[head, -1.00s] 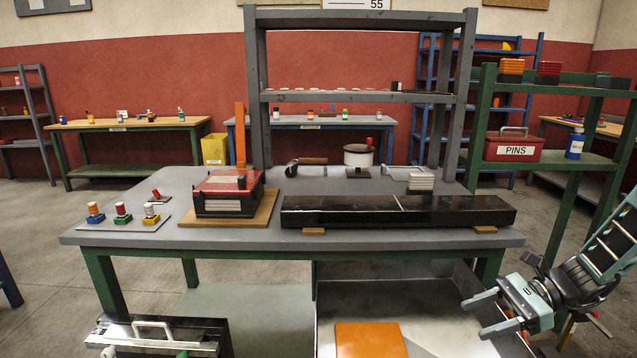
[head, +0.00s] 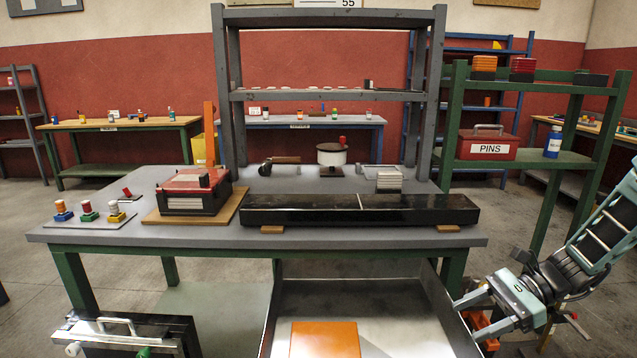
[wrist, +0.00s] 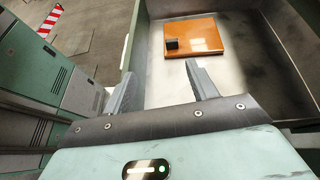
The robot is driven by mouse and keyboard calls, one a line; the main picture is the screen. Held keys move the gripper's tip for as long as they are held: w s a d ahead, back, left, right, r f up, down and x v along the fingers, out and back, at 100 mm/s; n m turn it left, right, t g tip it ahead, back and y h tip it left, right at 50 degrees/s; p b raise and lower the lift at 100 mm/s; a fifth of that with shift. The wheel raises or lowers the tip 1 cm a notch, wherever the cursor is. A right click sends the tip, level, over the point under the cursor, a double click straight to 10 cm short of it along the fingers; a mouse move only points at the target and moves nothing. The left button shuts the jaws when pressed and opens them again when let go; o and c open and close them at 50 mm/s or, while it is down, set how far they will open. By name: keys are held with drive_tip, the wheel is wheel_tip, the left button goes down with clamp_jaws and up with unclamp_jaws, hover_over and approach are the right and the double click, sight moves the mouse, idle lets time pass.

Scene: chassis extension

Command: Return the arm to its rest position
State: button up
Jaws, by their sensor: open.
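My gripper (head: 472,318) is at the lower right of the head view, with its two fingers apart and nothing between them. In the wrist view my gripper (wrist: 165,88) also shows its fingers spread and empty. It is beside the right edge of the grey workbench (head: 330,236), near an open metal bin (head: 258,340) under the bench. An orange block (head: 325,340) lies in the bin. The wrist view shows the same orange block (wrist: 207,40) with a small dark piece on it. My arm reaches in from the right edge.
A green shelf (head: 545,158) with a red PINS box (head: 487,146) stands behind my arm. Open floor (head: 25,240) shows at left.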

drive_tip(key=s+a+r+n+g+h+b, duration=0.1)
drive_tip(key=s+a+n+g+h+b, duration=0.35)
drive_tip(key=s+a+n+h, duration=0.6)
drive_tip(key=s+a+n+t+h+b, duration=0.1)
drive_tip(key=s+a+n+t+b, duration=0.2)
drive_tip(key=s+n, duration=0.4)
drive_tip(key=s+a+n+t+h+b, duration=0.1)
drive_tip(key=s+a+n+t+b, duration=0.15)
drive_tip(key=s+n, duration=0.45)
wheel_tip(320, 180, up, 17)
drive_tip(key=p, duration=1.8)
drive_tip(key=shift+d, duration=0.15)
